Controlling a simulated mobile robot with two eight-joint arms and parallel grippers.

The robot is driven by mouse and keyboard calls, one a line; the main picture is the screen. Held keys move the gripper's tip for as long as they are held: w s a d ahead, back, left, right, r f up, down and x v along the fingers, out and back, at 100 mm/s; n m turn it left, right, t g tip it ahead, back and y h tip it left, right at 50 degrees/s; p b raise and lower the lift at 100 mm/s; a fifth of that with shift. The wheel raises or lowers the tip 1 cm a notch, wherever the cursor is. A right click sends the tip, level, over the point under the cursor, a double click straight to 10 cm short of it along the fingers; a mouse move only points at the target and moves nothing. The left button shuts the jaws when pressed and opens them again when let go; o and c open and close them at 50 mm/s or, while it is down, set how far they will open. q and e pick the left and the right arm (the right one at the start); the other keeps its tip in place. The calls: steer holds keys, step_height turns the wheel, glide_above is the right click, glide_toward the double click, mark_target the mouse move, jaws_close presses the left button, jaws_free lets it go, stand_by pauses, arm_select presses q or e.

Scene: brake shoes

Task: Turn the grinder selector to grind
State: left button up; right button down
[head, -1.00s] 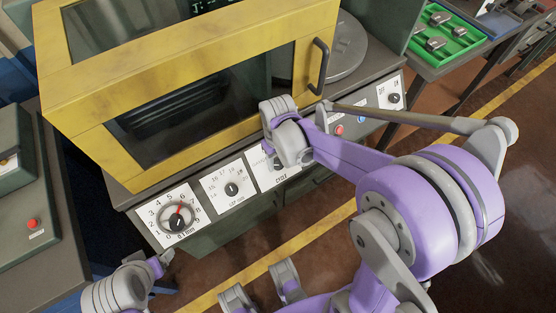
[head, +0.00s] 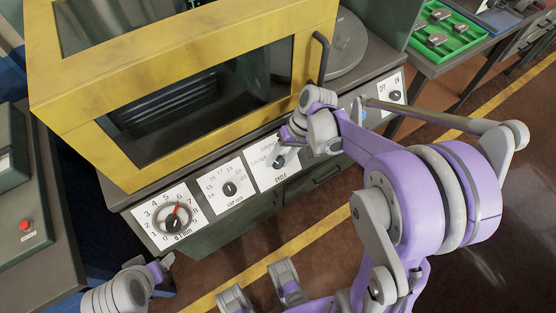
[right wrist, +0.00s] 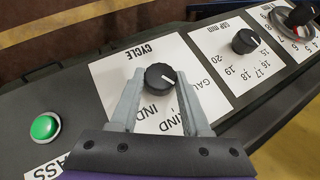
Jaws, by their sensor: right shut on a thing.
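The selector is a round black knob (right wrist: 160,77) on a white card marked CYCLE, with GAUGE and a partly hidden word ending in IND. Its white pointer line aims right in the right wrist view, toward the GAUGE side. In the head view the knob (head: 279,162) shows below the right gripper (head: 288,152). In the right wrist view the right gripper (right wrist: 160,84) has one finger on each side of the knob and is shut on it. The left gripper (head: 163,265) is at the lower left of the head view, apart from the panel; its jaws are unclear.
A gap dial (head: 231,189) and a larger dial with a red pointer (head: 173,222) sit left of the selector in the head view. A green button (right wrist: 44,127) is beside the card. The yellow guard (head: 205,105) with its handle (head: 321,57) stands above the panel.

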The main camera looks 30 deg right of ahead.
steer(key=m+t+y+b, duration=0.1)
steer(key=y, duration=0.1)
steer(key=m+y+b, duration=0.2)
steer(key=shift+s+d+f+t, duration=0.1)
steer(key=shift+d+f+t, duration=0.1)
steer(key=shift+t, duration=0.2)
steer(key=shift+m, duration=0.3)
steer(key=shift+c, duration=1.8)
jaws_free()
steer(key=p+v, duration=0.1)
steer(key=v, duration=1)
steer(key=shift+f, duration=0.1)
